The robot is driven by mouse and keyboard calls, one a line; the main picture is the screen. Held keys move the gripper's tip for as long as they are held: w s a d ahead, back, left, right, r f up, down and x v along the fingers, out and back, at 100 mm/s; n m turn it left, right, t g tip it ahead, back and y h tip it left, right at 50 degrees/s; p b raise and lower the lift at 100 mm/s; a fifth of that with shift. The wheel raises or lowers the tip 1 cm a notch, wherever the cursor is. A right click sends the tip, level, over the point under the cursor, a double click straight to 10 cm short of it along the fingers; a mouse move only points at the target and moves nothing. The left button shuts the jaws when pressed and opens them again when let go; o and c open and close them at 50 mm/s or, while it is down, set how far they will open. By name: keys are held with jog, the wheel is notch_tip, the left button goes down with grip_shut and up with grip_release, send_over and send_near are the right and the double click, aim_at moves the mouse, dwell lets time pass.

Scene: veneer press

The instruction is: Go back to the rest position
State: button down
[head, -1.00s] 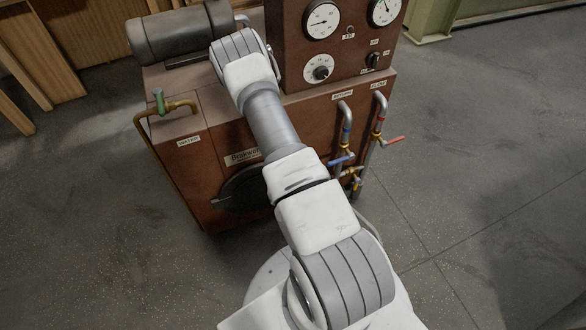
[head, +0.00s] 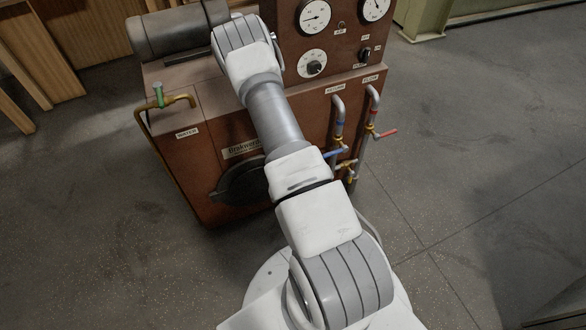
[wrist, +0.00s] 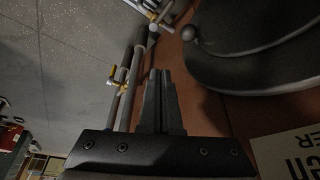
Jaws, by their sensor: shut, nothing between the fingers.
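My gripper (wrist: 160,76) shows in the wrist view, with its two dark fingers together and nothing between them. It is close to the brown front of the machine (wrist: 215,112), beside the grey pipes. I cannot tell the exact gap to either. In the head view my arm reaches up and away over the machine (head: 212,158) and bends at its far end. My gripper is hidden there behind the arm.
The machine carries gauges (head: 314,16), a brass water tap (head: 178,101), a round black cover (head: 240,184) and pipes with a red-handled valve (head: 383,133). Wooden panels (head: 50,45) stand at the left. The floor at the right (head: 480,150) is clear.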

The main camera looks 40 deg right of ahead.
notch_tip(320, 180, up, 6)
jog(key=s+p, duration=0.1)
jog(key=s, duration=0.1)
jog(key=shift+s+a+p, duration=0.15)
jog(key=shift+a+p, duration=0.15)
jog(key=w+a+r+n+t+y, duration=0.15)
jog(key=a+r, duration=0.35)
jog(key=r, duration=0.5)
jog(key=w+a+r+n+t+y, duration=0.1)
jog(key=w+a+r+n, duration=0.15)
jog(key=a+r, duration=0.45)
jog(key=w+a+r+n+t+y, duration=0.1)
jog(key=a+r+n+y, duration=0.15)
jog(key=r, duration=0.95)
jog(key=s+a+r+n, duration=0.4)
jog(key=s+a+r, duration=0.3)
jog(key=r, duration=0.4)
jog(key=s+a+r+n, duration=0.2)
jog(key=s+r+n, duration=0.35)
jog(key=s, duration=0.85)
notch_tip(320, 180, up, 23)
jog(key=m+p, duration=0.1)
jog(key=p, duration=2.1)
jog(key=shift+s+d+m+h, duration=0.15)
jog(key=shift+d+m+h, duration=0.1)
jog(key=shift+m+h, duration=0.15)
jog(key=shift+t, duration=0.25)
